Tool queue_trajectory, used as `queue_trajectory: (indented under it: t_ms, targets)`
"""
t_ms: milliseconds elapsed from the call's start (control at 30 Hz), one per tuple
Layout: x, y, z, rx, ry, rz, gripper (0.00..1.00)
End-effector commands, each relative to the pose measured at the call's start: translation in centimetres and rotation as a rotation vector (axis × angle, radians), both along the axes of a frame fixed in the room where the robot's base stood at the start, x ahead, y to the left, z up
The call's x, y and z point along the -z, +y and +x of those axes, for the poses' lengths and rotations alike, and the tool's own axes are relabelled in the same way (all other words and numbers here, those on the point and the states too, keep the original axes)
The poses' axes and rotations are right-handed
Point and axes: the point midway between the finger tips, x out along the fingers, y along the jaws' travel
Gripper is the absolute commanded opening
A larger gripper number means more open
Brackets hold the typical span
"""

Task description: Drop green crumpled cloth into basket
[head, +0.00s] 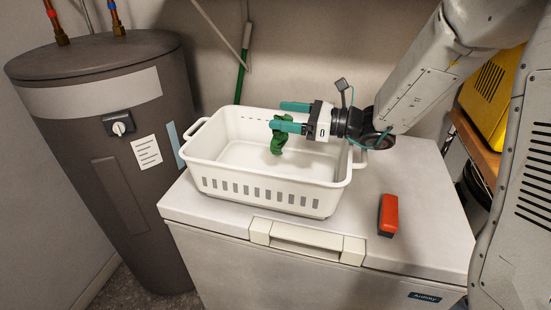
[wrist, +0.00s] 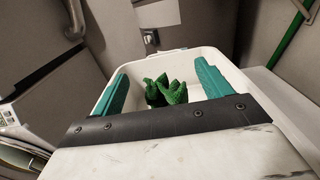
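The green crumpled cloth (head: 278,143) shows at the fingertips of my gripper (head: 292,116), over the inside of the white basket (head: 262,190). In the wrist view, the cloth (wrist: 166,91) is between the two teal fingers of my gripper (wrist: 163,80), with a gap on each side. The fingers are spread wide and open. The basket (wrist: 182,57) lies beyond them. I cannot tell whether the cloth touches the basket floor or is in the air. Part of the cloth is hidden behind the near finger.
The basket stands on a white chest lid (head: 420,185). A red and black block (head: 388,215) lies on the lid to the right of the basket. A dark water heater (head: 110,130) stands at left. A green-handled pole (head: 242,75) leans on the wall behind.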

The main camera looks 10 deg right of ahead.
Motion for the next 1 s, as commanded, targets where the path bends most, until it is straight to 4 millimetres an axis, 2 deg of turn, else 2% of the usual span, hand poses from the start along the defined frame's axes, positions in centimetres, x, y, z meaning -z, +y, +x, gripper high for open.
queue_trajectory:
  t_ms: [333, 700, 800, 1000]
  targets:
    - [0.0, -0.5, -0.1, 0.002, 0.000, 0.000, 0.77]
    - [0.0, -5.9, -2.3, 0.003, 0.000, -0.001, 0.77]
    - [0.0, -6.8, -2.7, 0.002, 0.000, 0.000, 0.77]
    - [0.0, -7.2, -3.0, 0.000, 0.000, 0.000, 0.77]
